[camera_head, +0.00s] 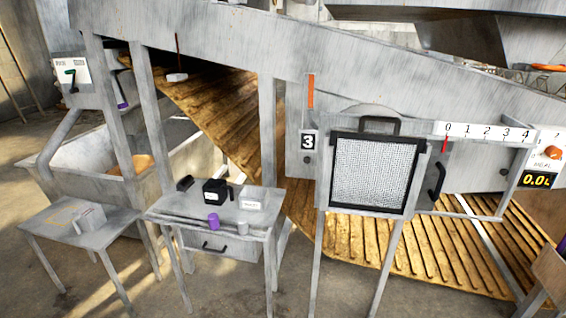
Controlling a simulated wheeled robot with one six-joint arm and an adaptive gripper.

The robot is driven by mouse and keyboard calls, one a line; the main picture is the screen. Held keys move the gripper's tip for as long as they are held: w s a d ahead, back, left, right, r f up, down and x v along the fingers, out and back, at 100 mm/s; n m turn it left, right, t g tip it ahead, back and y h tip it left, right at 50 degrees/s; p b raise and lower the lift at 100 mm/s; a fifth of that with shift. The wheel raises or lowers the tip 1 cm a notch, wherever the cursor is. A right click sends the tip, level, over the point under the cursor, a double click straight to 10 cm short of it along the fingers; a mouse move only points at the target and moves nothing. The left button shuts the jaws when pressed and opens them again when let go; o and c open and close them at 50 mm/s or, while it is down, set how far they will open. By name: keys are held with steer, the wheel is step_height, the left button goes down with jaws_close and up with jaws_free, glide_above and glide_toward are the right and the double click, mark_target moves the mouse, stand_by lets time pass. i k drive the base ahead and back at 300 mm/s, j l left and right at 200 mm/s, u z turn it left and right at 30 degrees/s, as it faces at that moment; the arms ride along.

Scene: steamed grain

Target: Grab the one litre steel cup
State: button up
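I cannot tell for certain which thing is the one litre steel cup. A small grey cup-like piece (242,228) is at the front right of the middle table (165,206), near a thin dark rod. A purple cylinder (213,221) stands just left of it. A larger grey vessel-like block (90,216) sits on the low left table (60,238). No volume marking is readable on any of them. My gripper is not in view.
The middle table also holds a black box with a handle (216,192), a small black item (185,183) and a labelled pale box (251,200). A mesh screen (372,174) stands to the right. A ribbed slope (430,240) and metal posts lie behind. Floor in front is clear.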

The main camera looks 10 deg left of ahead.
mark_target(90, 217)
steer(key=u, duration=1.65)
steer(key=i+j, duration=0.15)
steer(key=i, duration=0.5)
steer(key=i+j, duration=0.15)
steer(key=i, duration=0.5)
steer(key=i+j, duration=0.2)
steer(key=i, duration=0.45)
steer(key=i+j, duration=0.15)
steer(key=i, duration=0.5)
steer(key=i+j, duration=0.15)
steer(key=i, duration=0.5)
steer(key=j+u, duration=0.05)
